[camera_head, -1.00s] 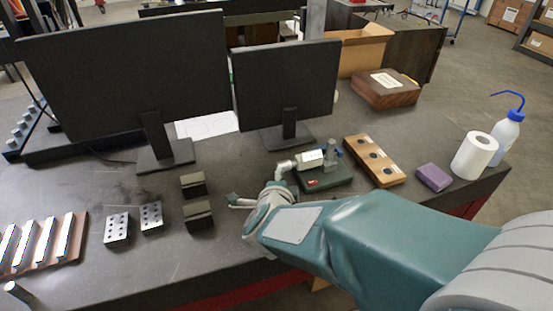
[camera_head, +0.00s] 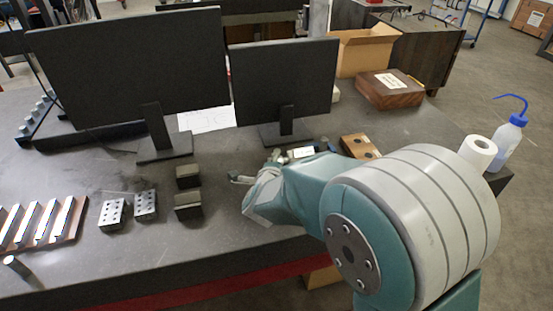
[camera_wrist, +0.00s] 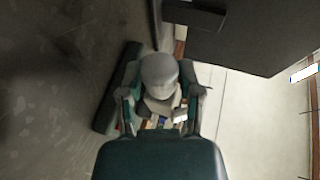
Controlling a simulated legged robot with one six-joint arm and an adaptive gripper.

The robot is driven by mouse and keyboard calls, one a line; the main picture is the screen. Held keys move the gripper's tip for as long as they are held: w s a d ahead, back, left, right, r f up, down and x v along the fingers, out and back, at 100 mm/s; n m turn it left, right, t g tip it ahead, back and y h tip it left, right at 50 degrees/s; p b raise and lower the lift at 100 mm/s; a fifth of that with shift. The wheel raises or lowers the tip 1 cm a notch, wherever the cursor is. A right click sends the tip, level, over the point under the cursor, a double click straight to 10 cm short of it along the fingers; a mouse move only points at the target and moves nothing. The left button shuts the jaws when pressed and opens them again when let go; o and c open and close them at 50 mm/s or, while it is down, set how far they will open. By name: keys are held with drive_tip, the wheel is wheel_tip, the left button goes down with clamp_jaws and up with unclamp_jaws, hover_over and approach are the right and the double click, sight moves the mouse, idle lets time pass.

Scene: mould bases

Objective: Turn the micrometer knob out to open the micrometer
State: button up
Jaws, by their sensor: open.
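The micrometer (camera_head: 302,152) is mostly hidden behind my arm in the head view. Only a pale labelled part of it shows above my teal forearm. Its knob cannot be made out there. My gripper (camera_head: 241,179) is open, to the left of the visible part of the micrometer and in front of the smaller monitor. In the wrist view a grey rounded shape is in the middle between the gripper's side parts; I cannot tell whether anything lies between the fingertips.
Two dark blocks (camera_head: 188,205) stand left of my gripper. Two monitors (camera_head: 285,90) stand behind it. A wooden block with holes (camera_head: 360,146) is partly hidden by my arm. A paper roll (camera_head: 478,153) and a blue-capped bottle (camera_head: 507,142) stand at the right.

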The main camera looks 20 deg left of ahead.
drive_tip(key=shift+w+a+f, duration=0.25)
drive_tip(key=shift+w+f, duration=0.05)
drive_tip(key=shift+w, duration=0.35)
drive_tip(key=shift+a+f, duration=0.15)
drive_tip(key=shift+a, duration=0.5)
drive_tip(key=shift+d, duration=0.25)
clamp_jaws()
drive_tip(key=shift+d+g, duration=0.15)
drive_tip(key=shift+g, duration=0.15)
